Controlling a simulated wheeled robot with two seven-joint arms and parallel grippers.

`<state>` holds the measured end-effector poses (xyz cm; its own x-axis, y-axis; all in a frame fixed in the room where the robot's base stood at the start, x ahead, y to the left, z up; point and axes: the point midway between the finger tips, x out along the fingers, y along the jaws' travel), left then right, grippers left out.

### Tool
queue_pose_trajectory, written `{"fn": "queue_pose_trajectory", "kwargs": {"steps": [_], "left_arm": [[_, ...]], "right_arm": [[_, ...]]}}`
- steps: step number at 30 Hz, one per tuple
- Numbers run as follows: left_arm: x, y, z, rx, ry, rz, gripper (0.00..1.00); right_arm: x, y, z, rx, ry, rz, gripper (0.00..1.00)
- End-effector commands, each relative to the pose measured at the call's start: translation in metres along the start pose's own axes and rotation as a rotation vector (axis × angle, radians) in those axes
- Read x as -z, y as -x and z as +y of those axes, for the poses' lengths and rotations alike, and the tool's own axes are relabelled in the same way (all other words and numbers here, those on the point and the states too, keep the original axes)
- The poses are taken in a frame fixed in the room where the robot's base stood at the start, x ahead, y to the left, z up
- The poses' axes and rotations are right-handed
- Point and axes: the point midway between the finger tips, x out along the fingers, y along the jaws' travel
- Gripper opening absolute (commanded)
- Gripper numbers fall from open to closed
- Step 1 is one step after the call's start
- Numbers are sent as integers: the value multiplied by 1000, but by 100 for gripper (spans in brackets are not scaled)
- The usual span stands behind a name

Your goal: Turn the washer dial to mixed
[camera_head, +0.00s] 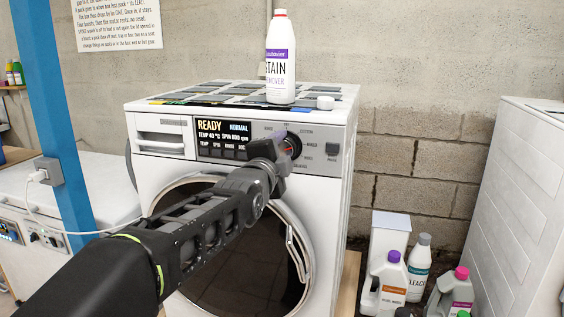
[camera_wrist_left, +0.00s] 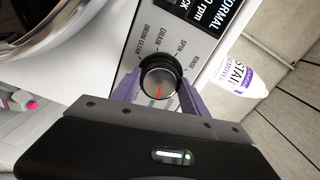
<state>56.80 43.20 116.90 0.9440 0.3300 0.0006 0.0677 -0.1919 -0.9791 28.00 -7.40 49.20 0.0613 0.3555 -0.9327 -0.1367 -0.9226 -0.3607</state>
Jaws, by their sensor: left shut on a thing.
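The washer (camera_head: 155,185) is white with a round dark door at the front. Its display (camera_head: 222,138) reads READY and NORMAL. The dial (camera_head: 297,147) is a dark round knob on the upper right of the panel, partly hidden by my left gripper (camera_head: 284,146). In the left wrist view the dial (camera_wrist_left: 161,73) sits between the two purple fingers of my left gripper (camera_wrist_left: 158,86), which is shut on it. A red pointer line on its face points down toward the gripper's palm. Labels ring the dial; several are hidden by the gripper. My right gripper is not in view.
Several bottles (camera_head: 388,280) stand on the floor to the right. A blue post (camera_head: 55,110) rises at the left, beside another white machine (camera_head: 90,195).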

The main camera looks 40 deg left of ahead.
Motion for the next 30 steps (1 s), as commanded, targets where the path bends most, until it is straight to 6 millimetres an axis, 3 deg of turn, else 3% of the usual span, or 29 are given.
{"fn": "queue_pose_trajectory", "kwargs": {"steps": [1, 9, 25, 26, 30], "left_arm": [[-2, 0, 5, 0, -34, -2, 12], [0, 0, 3, -2, -158, 0, 12], [0, 0, 1, -3, -188, -1, 12], [0, 0, 1, -3, -188, -1, 54], [0, 0, 1, -2, -188, 0, 65]], "right_arm": [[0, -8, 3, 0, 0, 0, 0], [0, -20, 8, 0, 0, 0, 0], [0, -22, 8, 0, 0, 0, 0], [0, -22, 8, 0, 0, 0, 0], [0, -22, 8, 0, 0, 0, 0]]}}
